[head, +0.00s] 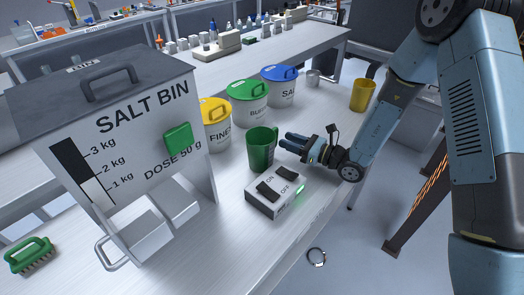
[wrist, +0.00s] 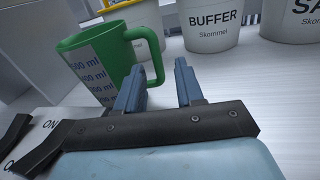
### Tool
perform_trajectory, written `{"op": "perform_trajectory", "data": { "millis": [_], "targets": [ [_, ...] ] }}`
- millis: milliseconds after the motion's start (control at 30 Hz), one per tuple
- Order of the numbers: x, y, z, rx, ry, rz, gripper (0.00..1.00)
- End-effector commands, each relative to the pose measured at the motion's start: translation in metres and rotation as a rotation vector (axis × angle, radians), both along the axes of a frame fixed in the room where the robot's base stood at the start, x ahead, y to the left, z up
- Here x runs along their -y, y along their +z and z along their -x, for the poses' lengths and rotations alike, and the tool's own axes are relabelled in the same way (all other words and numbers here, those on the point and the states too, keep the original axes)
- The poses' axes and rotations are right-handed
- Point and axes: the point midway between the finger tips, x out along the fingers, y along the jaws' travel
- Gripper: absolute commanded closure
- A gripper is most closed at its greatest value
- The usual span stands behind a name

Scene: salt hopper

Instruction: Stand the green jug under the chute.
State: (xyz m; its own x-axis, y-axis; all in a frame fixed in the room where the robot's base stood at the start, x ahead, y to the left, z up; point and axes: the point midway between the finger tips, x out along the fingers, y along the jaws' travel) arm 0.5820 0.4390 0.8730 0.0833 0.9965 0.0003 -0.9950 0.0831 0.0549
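The green jug (head: 262,150) stands upright on the bench, right of the salt bin (head: 125,140). In the wrist view the jug (wrist: 98,58) shows ml marks, and its handle (wrist: 158,50) points toward my gripper (wrist: 160,68). My gripper (head: 284,141) is open, its two blue fingers apart, just right of the jug at handle height. The handle lies ahead of the gap between the fingers; I cannot tell whether it is touched. Under the bin's front, pale sloping parts (head: 150,232) show; the chute mouth itself is not clear.
A switch box (head: 277,192) marked ON and OFF sits close in front of the jug. Lidded tubs FINE (head: 216,135), BUFFER (head: 249,112) and SALT (head: 283,95) stand behind. A yellow cup (head: 362,95) stands back right.

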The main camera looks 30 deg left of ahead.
Motion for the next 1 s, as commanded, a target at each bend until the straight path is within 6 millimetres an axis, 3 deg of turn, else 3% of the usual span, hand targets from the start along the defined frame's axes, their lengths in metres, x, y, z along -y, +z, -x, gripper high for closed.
{"op": "perform_trajectory", "data": {
  "millis": [400, 700, 1000],
  "targets": [
    [-0.046, -0.001, 0.0, 0.001, 0.002, 0.0, 0.63],
    [-0.05, -0.001, -0.001, 0.0, 0.002, 0.0, 0.63],
    [-0.05, -0.001, -0.001, 0.0, 0.002, 0.0, 0.9]
  ]
}}
